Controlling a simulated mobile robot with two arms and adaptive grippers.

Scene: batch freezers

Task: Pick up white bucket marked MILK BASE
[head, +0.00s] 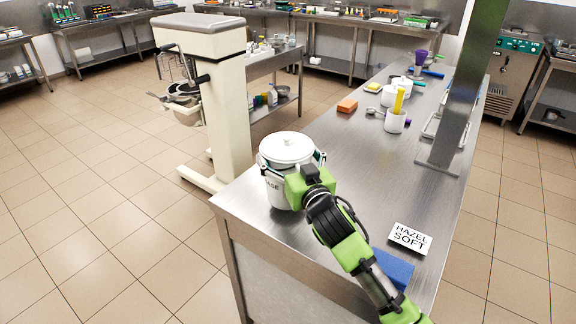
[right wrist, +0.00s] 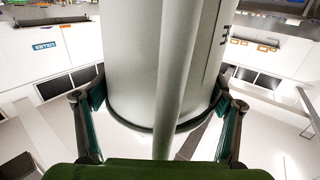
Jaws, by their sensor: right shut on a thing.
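The white bucket (head: 277,190) with its white lid (head: 287,148) is upright at the near left corner of the steel table. My right gripper (head: 292,164) is shut on the bucket, with a finger on each side below the lid. In the right wrist view the bucket (right wrist: 130,65) fills the space between the two fingers. I cannot tell whether its base is clear of the table. My left gripper is not in view.
The steel table (head: 340,175) holds a HAZEL SOFT card (head: 410,238), a blue block (head: 393,268), an orange block (head: 347,106) and white containers (head: 395,121). A grey post (head: 455,110) stands at the right. A cream mixer (head: 215,90) stands to the left.

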